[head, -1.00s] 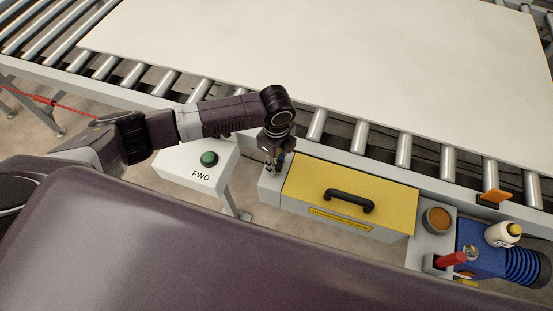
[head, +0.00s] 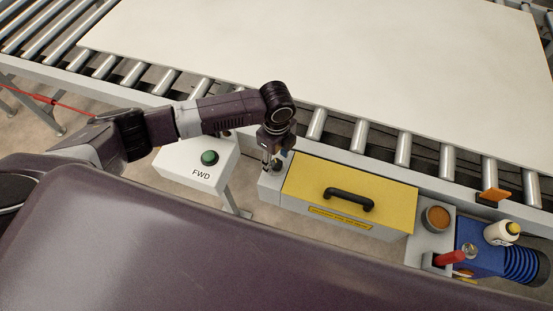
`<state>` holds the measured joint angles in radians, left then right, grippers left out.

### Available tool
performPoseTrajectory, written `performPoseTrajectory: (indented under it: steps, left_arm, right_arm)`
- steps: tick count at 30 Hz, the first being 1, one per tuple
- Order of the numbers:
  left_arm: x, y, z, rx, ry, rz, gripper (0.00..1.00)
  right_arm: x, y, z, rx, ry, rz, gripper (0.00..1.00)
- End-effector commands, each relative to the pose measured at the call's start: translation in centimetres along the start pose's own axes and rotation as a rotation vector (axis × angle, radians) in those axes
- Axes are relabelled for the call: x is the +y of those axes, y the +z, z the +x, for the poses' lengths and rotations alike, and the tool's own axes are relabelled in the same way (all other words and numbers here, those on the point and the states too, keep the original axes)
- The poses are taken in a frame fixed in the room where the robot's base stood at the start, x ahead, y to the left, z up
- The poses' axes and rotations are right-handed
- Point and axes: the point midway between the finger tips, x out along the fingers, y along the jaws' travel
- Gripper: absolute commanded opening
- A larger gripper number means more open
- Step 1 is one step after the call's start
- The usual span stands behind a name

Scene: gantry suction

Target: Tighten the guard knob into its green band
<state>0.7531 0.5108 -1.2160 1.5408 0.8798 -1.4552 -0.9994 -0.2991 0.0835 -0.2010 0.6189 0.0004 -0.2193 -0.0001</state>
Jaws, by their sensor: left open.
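My left gripper (head: 271,163) points down at the grey block at the left end of the yellow guard cover (head: 347,194). It is open, and its fingers are at a small dark knob (head: 278,164) on that block. The gripper hides much of the knob, and I cannot tell whether the fingers touch it. No green band can be made out there. The guard cover is closed flat and has a black handle (head: 349,199) on top. My right gripper is not in view.
A box marked FWD with a green button (head: 209,158) stands left of the guard. To the right are a round orange-brown part (head: 437,218), a red lever (head: 450,258), a blue motor (head: 480,252) and a white bottle (head: 502,232). A large pale board (head: 330,60) lies on the rollers behind.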

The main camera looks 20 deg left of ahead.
Motion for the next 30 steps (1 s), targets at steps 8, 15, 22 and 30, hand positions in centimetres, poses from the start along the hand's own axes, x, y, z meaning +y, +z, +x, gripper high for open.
performPoseTrajectory:
  steps: [8, 15, 22, 30]
  left_arm:
    - [-0.1, 0.0, -5.8, 0.000, -0.005, 0.002, 0.46]
    - [-0.1, 0.1, -9.8, 0.000, -0.003, 0.000, 0.46]
    - [0.0, 0.1, -11.0, -0.001, -0.001, 0.001, 0.46]
    - [0.0, 0.0, -11.0, 0.000, -0.001, 0.000, 0.46]
  right_arm:
    - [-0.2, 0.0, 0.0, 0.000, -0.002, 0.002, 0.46]
    - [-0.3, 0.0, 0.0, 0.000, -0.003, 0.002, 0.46]
    - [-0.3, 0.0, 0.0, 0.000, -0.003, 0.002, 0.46]
    - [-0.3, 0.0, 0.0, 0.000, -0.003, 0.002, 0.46]
